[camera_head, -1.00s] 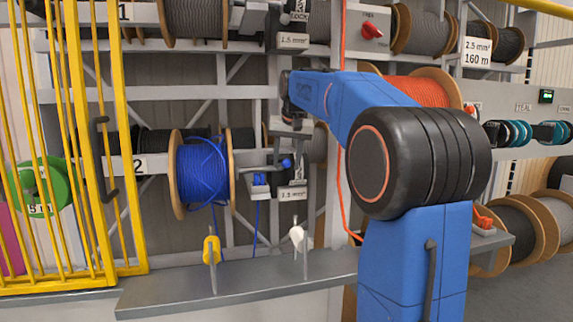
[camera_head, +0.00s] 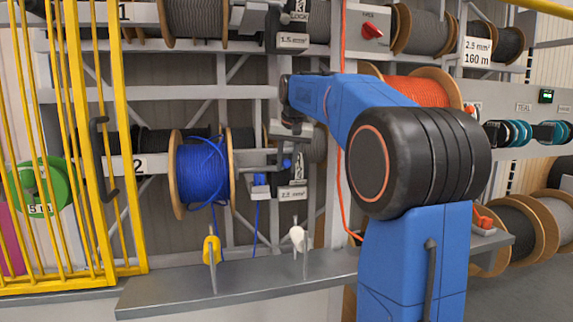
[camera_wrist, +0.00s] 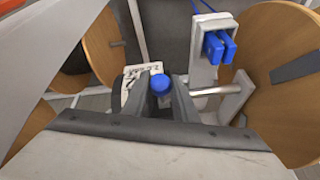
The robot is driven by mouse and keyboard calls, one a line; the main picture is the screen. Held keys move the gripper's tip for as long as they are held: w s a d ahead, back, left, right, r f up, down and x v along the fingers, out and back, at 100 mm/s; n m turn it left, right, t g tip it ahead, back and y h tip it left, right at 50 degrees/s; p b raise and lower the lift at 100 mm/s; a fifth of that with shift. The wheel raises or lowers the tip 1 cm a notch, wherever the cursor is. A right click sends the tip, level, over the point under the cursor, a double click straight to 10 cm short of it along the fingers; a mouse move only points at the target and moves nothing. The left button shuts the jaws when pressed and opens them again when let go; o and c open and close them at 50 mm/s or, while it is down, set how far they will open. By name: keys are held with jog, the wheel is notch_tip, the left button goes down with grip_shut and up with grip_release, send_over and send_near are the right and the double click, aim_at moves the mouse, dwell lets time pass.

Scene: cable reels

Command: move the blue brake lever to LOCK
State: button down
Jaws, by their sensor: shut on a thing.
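The blue brake lever shows as a round blue knob (camera_wrist: 160,84) in the wrist view. My gripper (camera_wrist: 163,92) has its two dark fingers closed on either side of this knob. In the head view the knob (camera_head: 287,163) is a small blue spot beside the blue cable reel (camera_head: 203,170), with my gripper (camera_head: 286,158) around it. A white marked plate (camera_wrist: 141,82) lies behind the fingers in the wrist view. Its lettering is too small and partly covered, so I cannot tell which mark the lever points to.
A blue clamp-like part (camera_wrist: 219,47) on a grey bracket and a wooden reel flange (camera_wrist: 285,75) are close right of my fingers. A shelf (camera_head: 240,280) with a yellow-topped post (camera_head: 211,250) and a white-topped post (camera_head: 297,238) lies below. A yellow gate (camera_head: 85,150) stands left.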

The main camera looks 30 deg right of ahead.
jog(key=shift+s+f, duration=0.1)
jog(key=shift+f, duration=0.25)
jog(key=shift+s+a+f, duration=0.1)
jog(key=shift+s+f, duration=0.15)
jog(key=shift+f, duration=0.7)
notch_tip(320, 180, down, 7)
jog(key=w+t+h, duration=0.1)
jog(key=w+t, duration=0.1)
jog(key=t, duration=0.2)
jog(key=shift+d+f, duration=0.2)
jog(key=shift+d, duration=0.1)
jog(key=shift+w, duration=0.1)
jog(key=c, duration=1.4)
grip_release()
jog(key=shift+d, duration=0.1)
jog(key=shift+c, duration=0.2)
